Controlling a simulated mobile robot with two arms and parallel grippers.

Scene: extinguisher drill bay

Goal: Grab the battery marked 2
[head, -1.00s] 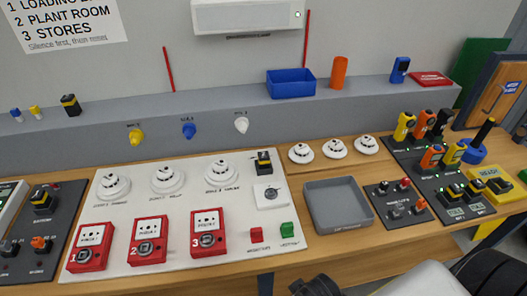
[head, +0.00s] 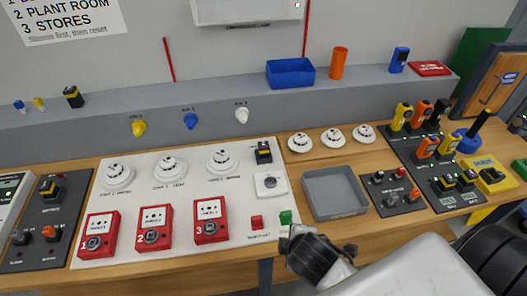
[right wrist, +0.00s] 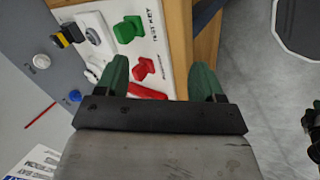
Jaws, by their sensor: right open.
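Several black-and-yellow blocks that look like batteries are in the head view. Two sit in the dark charger panel (head: 459,202) at the right, and one is on the yellow holder beside it. Others are a block (head: 73,96) on the grey ledge, a block (head: 50,189) on the left panel and a block (head: 264,152) on the white board. I cannot read a 2 on any of them. My right gripper (right wrist: 160,80) is open and empty, its green fingers apart over the front edge of the white board. My left gripper is not in view.
Red boxes numbered 1, 2 (head: 154,228) and 3 stand on the white board (head: 250,205). A red key (head: 257,222) and a green key (head: 286,217) are near my right arm. An empty grey tray (head: 336,210) and a small switch panel (head: 392,207) lie before the charger.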

